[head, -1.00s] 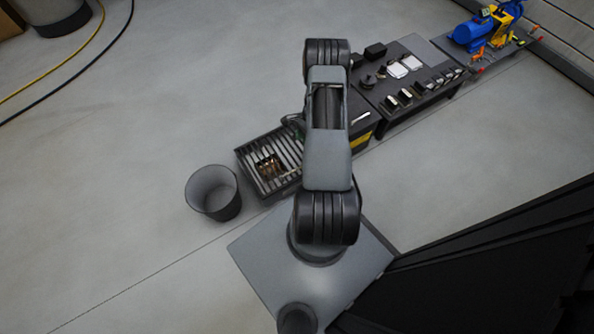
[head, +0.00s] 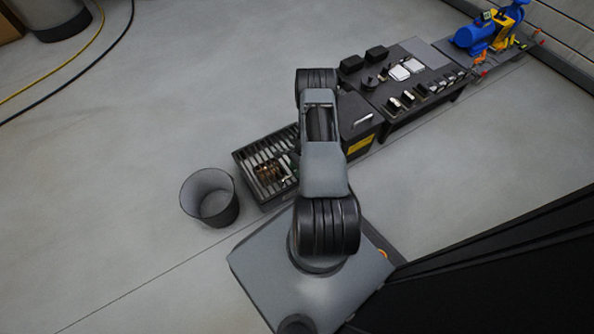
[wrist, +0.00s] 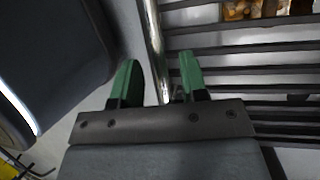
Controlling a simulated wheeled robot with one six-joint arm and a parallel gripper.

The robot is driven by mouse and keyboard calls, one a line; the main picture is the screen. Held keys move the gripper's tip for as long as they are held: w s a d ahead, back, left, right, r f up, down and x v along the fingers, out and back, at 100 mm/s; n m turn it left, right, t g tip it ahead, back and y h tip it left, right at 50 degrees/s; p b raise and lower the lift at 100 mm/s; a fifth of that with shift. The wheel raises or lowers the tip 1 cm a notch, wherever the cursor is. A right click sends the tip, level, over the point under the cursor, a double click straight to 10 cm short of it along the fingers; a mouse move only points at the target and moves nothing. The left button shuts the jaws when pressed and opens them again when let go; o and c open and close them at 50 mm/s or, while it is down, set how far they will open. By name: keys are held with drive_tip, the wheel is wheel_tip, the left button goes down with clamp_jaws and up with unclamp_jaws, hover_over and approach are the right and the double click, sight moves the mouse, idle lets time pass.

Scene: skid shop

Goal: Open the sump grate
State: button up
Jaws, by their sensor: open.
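The sump grate (head: 247,163) is a dark slatted frame left of my arm in the head view. Some brass-coloured parts (head: 268,172) lie at its slats. In the wrist view, its slats (wrist: 240,50) fill the right side, with brass parts at the top edge. A shiny metal bar (wrist: 151,35) runs along the slats' left edge, down to between my fingertips. My gripper (wrist: 160,77) is open, its green fingers on either side of the bar's lower end. I cannot tell whether they touch it. My arm hides the gripper in the head view.
A dark bin (head: 209,200) stands left of the grate. A blue machine (head: 473,37) stands farther back.

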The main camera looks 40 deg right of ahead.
drive_tip(key=shift+f, duration=0.1)
clamp_jaws()
idle(0.4)
